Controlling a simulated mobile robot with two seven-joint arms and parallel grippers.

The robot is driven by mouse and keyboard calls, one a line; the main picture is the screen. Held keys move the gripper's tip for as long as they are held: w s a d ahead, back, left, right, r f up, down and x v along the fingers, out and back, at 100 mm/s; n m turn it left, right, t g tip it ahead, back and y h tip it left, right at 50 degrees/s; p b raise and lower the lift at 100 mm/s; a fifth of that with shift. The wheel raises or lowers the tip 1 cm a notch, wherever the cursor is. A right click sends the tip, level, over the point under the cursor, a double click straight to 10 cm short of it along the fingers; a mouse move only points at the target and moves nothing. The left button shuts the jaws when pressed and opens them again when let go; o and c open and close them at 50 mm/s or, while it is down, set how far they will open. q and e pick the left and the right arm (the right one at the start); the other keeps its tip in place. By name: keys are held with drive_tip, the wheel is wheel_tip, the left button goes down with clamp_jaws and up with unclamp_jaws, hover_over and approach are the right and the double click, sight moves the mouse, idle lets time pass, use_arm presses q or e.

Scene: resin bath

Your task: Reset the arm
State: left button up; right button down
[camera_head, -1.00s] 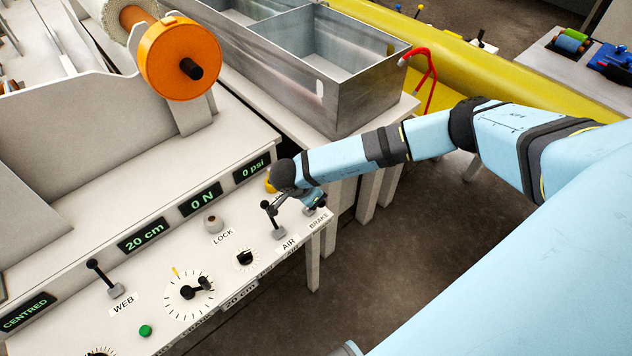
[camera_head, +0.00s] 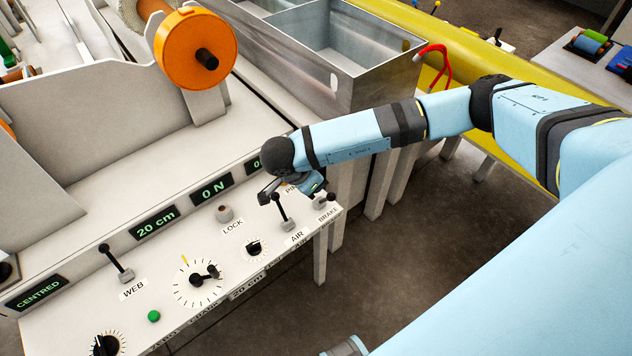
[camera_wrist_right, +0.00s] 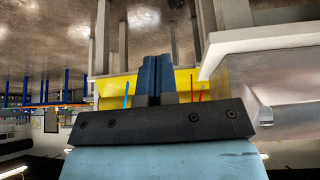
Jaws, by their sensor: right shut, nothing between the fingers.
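My right arm reaches in from the right over the control panel (camera_head: 75,315). My right gripper (camera_head: 313,185) is above the panel's right end, close to the AIR lever (camera_head: 283,212) and the BRAKE lever (camera_head: 321,201); I cannot tell whether it touches either. In the right wrist view its dark blue fingers (camera_wrist_right: 153,80) are together with nothing between them. My left gripper is not in view.
The panel carries a WEB lever (camera_head: 118,264), a dial (camera_head: 198,281), a green button (camera_head: 154,316) and a LOCK knob (camera_head: 224,213). Displays read CENTRED, 20 cm and 0 N; another is mostly hidden by my arm. A metal tank (camera_head: 375,85) stands behind. Floor (camera_head: 400,270) shows at right.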

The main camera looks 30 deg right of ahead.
idle(0.3)
drive_tip(key=s+a+f+m+g+y+p, duration=0.1)
drive_tip(key=s+a+g+y, duration=0.1)
drive_tip(key=s+a+y, duration=0.55)
drive_tip(key=s+a+m+g+y+p, duration=0.1)
drive_tip(key=s+a+g+y, duration=0.2)
drive_tip(key=a, duration=0.8)
drive_tip(key=s+a+r+m+g+y+p, duration=0.1)
drive_tip(key=s+a+r+m+y+p, duration=0.15)
drive_tip(key=s+a+r+y, duration=0.5)
drive_tip(key=w+a+r+m+t+y, duration=0.3)
drive_tip(key=a+r+m+y, duration=0.25)
drive_tip(key=m, duration=0.25)
drive_tip(key=w+d+r+m+t+y+p, duration=0.25)
drive_tip(key=w+r+m+t, duration=0.2)
drive_tip(key=m+t, duration=0.75)
drive_tip(key=w+d+f+m+t+h, duration=0.35)
drive_tip(key=d+m+t+h, duration=0.35)
drive_tip(key=m, duration=0.6)
drive_tip(key=s+d+f+m+g+h+p, duration=0.1)
drive_tip(key=s+d+f+m+g+h, duration=0.1)
drive_tip(key=s+d+f+m+h, duration=0.3)
drive_tip(key=s+d+f+m+g+h+p, duration=0.1)
drive_tip(key=s+d+f+m+g+h, duration=0.2)
drive_tip(key=d+f+m, duration=0.6)
drive_tip(key=s+h, duration=0.1)
drive_tip(key=s, duration=0.1)
drive_tip(key=shift+s+d+f+h, duration=0.25)
drive_tip(key=shift+s+f+h, duration=0.1)
drive_tip(key=shift+h, duration=0.05)
